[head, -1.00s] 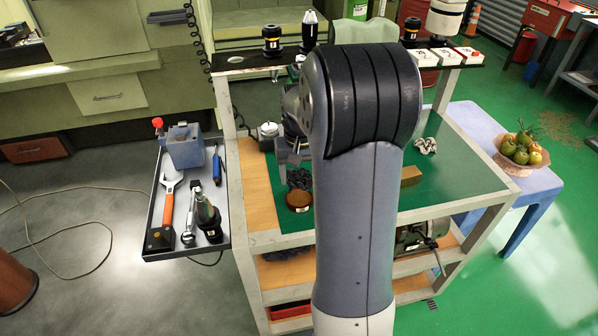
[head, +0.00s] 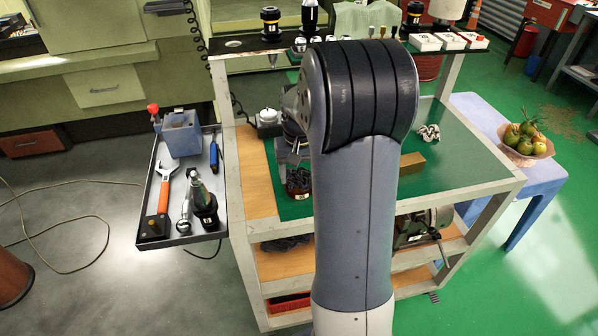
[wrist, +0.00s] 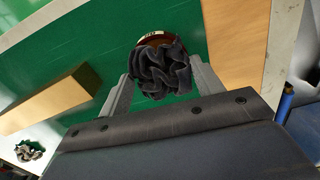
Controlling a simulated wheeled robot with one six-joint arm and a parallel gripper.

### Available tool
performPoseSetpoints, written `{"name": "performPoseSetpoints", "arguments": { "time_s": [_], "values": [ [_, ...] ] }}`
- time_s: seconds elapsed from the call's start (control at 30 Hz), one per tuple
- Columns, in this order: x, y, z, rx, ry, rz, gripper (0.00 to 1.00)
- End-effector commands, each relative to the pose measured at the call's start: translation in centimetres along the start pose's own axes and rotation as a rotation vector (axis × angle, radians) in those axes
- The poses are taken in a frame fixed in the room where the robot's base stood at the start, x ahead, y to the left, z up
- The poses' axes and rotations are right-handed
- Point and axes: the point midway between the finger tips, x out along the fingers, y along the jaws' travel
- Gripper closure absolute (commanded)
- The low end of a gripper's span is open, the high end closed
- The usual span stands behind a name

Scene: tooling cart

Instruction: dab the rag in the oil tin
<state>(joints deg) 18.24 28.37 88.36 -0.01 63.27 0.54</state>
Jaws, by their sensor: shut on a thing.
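My gripper (head: 295,164) is shut on a dark grey crumpled rag (wrist: 160,70), which sits between the two fingers in the wrist view. In the head view the rag (head: 298,177) is at the top of the oil tin (head: 299,193), a small round brown tin on the green cart top. In the wrist view the tin (wrist: 148,40) shows as a brown rim with a pale label behind the rag. The rag hides most of the tin's opening. I cannot tell how far the rag is inside it. My arm covers the area right of the tin.
A tan block (head: 412,163) and a crumpled pale rag (head: 428,133) lie on the cart top (head: 462,165) to the right. A side tray (head: 152,190) with tools is at the left. A raised rack (head: 235,46) with tool holders runs along the back.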

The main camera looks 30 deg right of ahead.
Motion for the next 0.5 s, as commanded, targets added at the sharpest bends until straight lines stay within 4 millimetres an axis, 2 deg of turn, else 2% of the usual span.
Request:
{"name": "performPoseSetpoints", "arguments": {
  "time_s": [0.5],
  "values": [
    [0.33, 0.0, 0.0, 0.0, 0.0, 0.0, 0.56]
  ]
}}
